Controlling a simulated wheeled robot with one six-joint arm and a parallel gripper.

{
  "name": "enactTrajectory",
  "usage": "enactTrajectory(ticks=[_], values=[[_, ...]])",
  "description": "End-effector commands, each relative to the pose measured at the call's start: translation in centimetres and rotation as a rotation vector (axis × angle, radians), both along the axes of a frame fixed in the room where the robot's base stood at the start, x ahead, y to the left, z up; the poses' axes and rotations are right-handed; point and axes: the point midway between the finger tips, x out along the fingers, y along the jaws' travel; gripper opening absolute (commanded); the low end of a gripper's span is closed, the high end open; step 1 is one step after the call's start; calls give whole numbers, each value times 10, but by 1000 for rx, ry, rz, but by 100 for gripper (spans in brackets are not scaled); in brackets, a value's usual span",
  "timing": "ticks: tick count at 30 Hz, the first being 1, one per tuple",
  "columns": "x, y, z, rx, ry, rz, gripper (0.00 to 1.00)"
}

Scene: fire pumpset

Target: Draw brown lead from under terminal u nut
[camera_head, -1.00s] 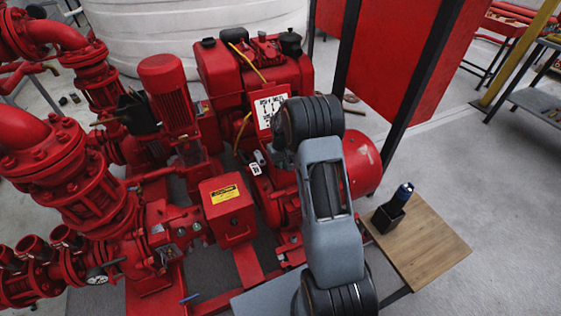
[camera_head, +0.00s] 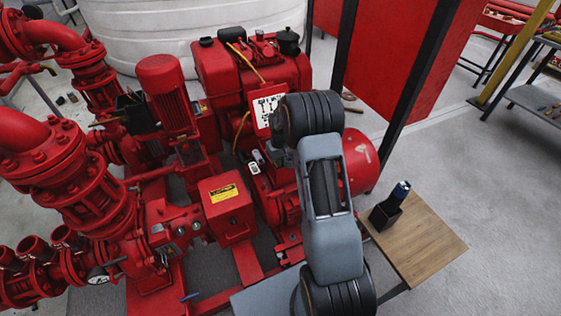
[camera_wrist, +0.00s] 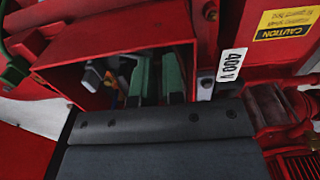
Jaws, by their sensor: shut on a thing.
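In the wrist view, an open red terminal box (camera_wrist: 165,32) with a 400 V label (camera_wrist: 231,65) fills the upper middle. My gripper (camera_wrist: 157,72) reaches into it, its two greenish fingers a small distance apart. It is shut on a thin dark thing, which fits the brown lead, but this is too shadowed to show its colour. Terminal U, its nut and the lead's end cannot be made out. Small blue and orange bits (camera_wrist: 114,88) show left of the fingers. In the head view my arm hides the gripper and the box.
The box walls stand close around my fingers. A red box with a yellow caution label (camera_head: 224,193) is nearby.

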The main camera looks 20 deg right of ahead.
Motion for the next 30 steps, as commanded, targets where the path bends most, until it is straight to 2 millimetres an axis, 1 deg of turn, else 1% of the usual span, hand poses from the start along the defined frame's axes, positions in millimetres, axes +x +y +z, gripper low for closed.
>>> enactTrajectory(ticks=[1, 3, 24, 30], values=[[0, 0, 8, 0, -1, 0, 0], [0, 0, 14, 0, -1, 0, 0], [0, 0, 73, 0, -1, 0, 0], [0, 0, 86, 0, -1, 0, 0]])
